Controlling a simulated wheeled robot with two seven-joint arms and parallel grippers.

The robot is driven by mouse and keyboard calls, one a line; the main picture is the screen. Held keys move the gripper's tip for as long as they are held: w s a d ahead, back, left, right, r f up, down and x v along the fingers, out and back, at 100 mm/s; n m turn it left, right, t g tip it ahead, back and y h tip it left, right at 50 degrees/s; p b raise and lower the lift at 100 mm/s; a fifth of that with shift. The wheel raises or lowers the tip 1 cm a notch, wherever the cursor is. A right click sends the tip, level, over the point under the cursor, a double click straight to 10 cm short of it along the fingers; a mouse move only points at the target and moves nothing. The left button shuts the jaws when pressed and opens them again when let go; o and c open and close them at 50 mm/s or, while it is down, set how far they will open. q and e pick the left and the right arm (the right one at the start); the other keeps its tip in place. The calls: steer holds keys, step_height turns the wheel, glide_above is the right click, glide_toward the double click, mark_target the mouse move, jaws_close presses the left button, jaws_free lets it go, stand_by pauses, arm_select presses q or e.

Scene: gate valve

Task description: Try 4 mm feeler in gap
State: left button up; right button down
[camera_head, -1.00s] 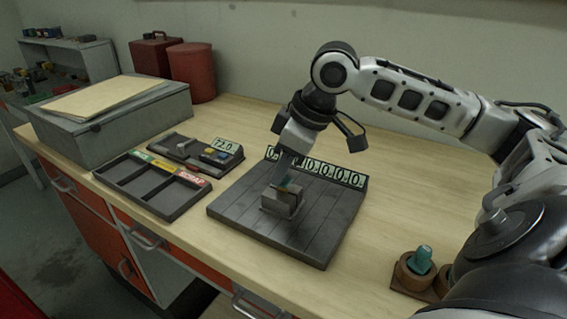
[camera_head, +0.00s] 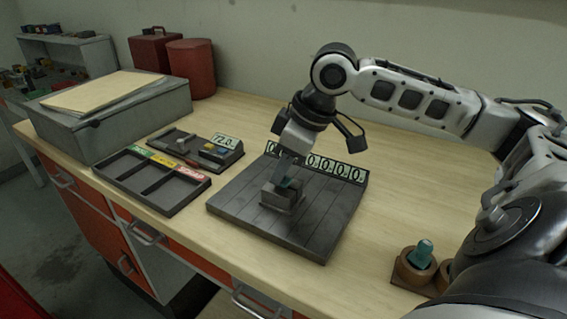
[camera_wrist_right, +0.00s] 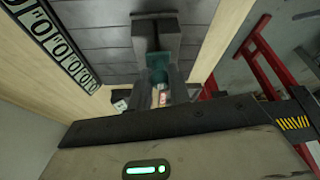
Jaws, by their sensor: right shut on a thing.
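My right gripper (camera_head: 287,172) reaches down over the slotted dark plate (camera_head: 240,217). It is shut on the teal feeler (camera_head: 291,183), which also shows between the fingers in the right wrist view (camera_wrist_right: 158,66). A small grey block with a gap (camera_head: 282,203) stands on the plate directly under the fingers. In the right wrist view the teal piece sits at the end of the grey block (camera_wrist_right: 157,32). The fingers hide the feeler's tip, so I cannot tell how far it is in the gap. My left gripper is not in view.
A number strip (camera_head: 335,170) stands along the plate's back edge. Left are a divided tray (camera_head: 150,187) with coloured labels and a small dark tray (camera_head: 183,150) with a 72.0 sign. A teal-topped piece (camera_head: 422,254) stands in a round holder at front right.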

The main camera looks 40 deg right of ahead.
steer(key=shift+f, duration=0.35)
stand_by(0.9)
steer(key=shift+r, duration=0.1)
steer(key=shift+r+p, duration=1)
steer(key=shift+p, duration=0.2)
steer(key=shift+r+p, duration=0.5)
steer(key=shift+r, duration=0.45)
steer(key=shift+r, duration=0.1)
steer(key=shift+r, duration=2.4)
